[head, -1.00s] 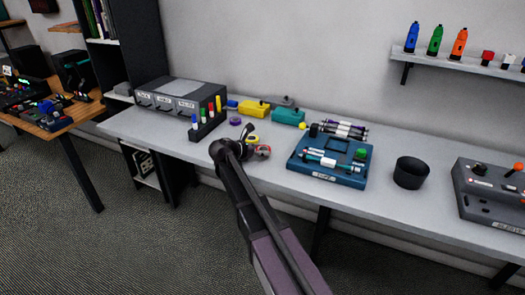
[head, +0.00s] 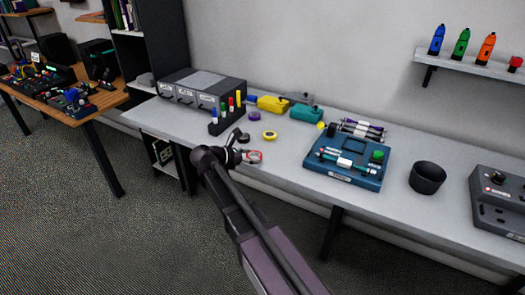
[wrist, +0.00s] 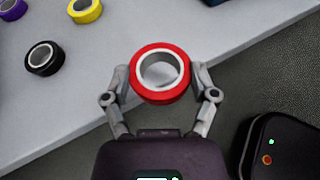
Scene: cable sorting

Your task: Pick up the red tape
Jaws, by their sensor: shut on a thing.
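The red tape (wrist: 160,92) is a red roll with a white inner ring. In the wrist view it sits between the two fingers of my gripper (wrist: 160,85), which touch it on its left and right sides. In the head view the red tape (head: 254,156) shows just past my gripper (head: 245,157), near the front edge of the table. My arm hides part of the gripper there. In the wrist view the tape overlaps the table edge, with floor below it; its height above the table is hard to tell.
A black tape (wrist: 44,58), a yellow tape (wrist: 85,10) and a purple tape (head: 254,115) lie on the grey table (head: 290,150). A marker rack (head: 226,122) stands behind. A blue tray (head: 345,160) and a black cup (head: 427,177) are to the right.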

